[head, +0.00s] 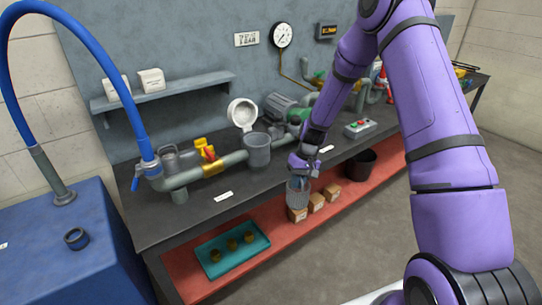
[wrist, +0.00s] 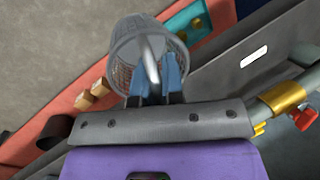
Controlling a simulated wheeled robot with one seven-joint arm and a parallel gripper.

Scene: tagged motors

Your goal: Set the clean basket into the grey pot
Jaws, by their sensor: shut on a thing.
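My gripper (head: 300,176) is shut on the handle of a grey mesh basket (head: 298,194), which hangs in front of the bench edge, above the lower red shelf. In the wrist view, the basket (wrist: 128,50) shows its open top and mesh wall, and the blue fingers of my gripper (wrist: 155,76) close on its curved handle. No dirt is plain on it. The grey pot (head: 257,151) stands open on the bench, left of and behind the basket, with its round lid (head: 242,113) swung up behind it. The pot's inside is mostly hidden.
Another grey container with a handle (head: 169,159) stands at the bench's left end. A teal tray (head: 212,262), small boxes (head: 316,203) and a black bin (head: 361,166) sit on the lower shelf.

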